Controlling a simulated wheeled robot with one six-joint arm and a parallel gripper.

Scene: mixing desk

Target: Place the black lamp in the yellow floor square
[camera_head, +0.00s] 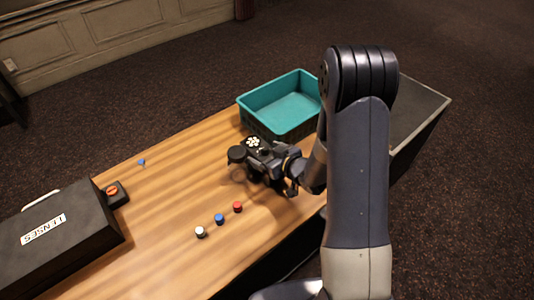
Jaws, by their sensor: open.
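A small black block with a cluster of white dots on its face (253,143), which looks like the black lamp, is on the wooden desk in front of the teal crate. My gripper (262,168) is open and low over the desk right beside it. The dark parts overlap, so I cannot tell whether the jaws are around the lamp or touching it. No yellow floor square shows in this view.
The teal crate (245,109) stands at the desk's back edge. Red (238,207), blue (220,219) and white (200,232) knobs line the front. A black LENSES case (75,255) and a small box with an orange top (115,194) are left. Dark carpet surrounds the desk (165,195).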

